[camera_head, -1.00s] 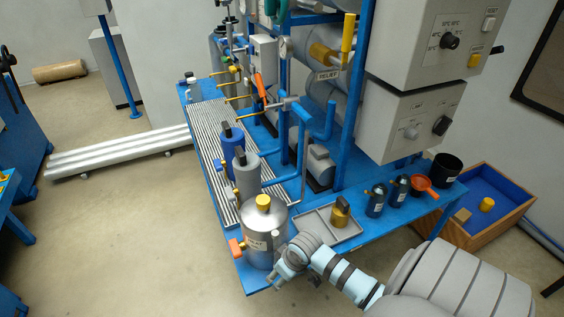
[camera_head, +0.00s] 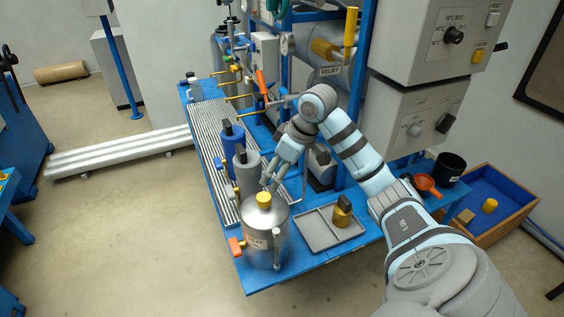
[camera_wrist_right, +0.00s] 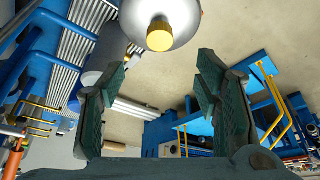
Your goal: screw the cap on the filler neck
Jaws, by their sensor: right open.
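A silver canister (camera_head: 266,240) stands at the near corner of the blue bench. A yellow cap (camera_head: 264,198) sits on top at its centre, where a filler neck would be hidden under it. How tightly it sits I cannot tell. My right gripper (camera_head: 270,183) is just above and behind the cap, pointing down towards it, with no visible contact. In the right wrist view the right gripper (camera_wrist_right: 161,66) is open and empty, and the cap (camera_wrist_right: 160,37) on the canister (camera_wrist_right: 181,15) lies beyond the fingertips, near the top edge. My left gripper is out of view.
A grey tray (camera_head: 314,232) with a dark-and-brass part (camera_head: 342,211) lies right of the canister. Grey (camera_head: 247,176) and blue (camera_head: 233,144) cylinders stand close behind it. An orange-handled valve (camera_head: 236,246) sticks out at its left. A wooden crate (camera_head: 515,224) stands at right.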

